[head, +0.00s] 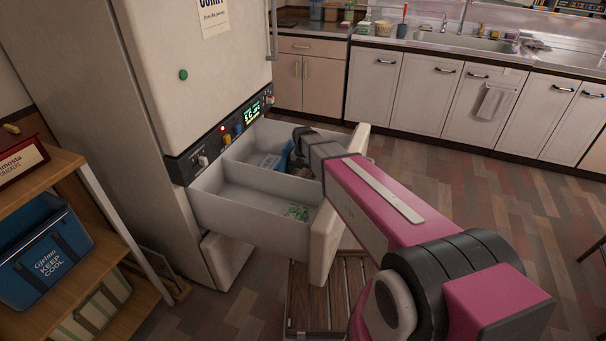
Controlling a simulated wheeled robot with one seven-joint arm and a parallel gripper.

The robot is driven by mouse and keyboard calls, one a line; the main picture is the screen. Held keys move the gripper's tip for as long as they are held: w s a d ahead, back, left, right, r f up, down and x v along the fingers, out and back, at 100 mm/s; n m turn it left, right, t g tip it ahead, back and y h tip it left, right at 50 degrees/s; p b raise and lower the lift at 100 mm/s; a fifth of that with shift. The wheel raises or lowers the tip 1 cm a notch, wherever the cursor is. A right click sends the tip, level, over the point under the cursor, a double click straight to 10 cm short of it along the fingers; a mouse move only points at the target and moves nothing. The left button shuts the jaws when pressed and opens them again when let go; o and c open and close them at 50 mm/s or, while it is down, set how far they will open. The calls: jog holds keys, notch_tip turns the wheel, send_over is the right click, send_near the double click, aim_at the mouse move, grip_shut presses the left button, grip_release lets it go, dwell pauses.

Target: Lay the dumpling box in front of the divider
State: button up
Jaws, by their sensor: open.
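An open white drawer (245,233) of the tall cabinet is split by a divider (262,180) into a near and a far compartment. My gripper (296,150) is at the far compartment, beyond the divider; its fingers are mostly hidden by my arm. A blue item (285,157) and a pale blue-white pack (269,161) show beside it in the far compartment. Either could be the dumpling box; I cannot tell which. A small green-and-white item (297,213) lies in the near compartment, close to the drawer front. I see nothing held in the gripper.
The drawer front (337,210) stands out to the right, under my arm. A wooden shelf (45,175) with a blue cool bag (42,255) is at the left. A slatted wooden stool (330,290) is below the drawer. The near compartment's left part is bare.

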aim_at(303, 172)
notch_tip(303, 172, up, 11)
dwell(0.4)
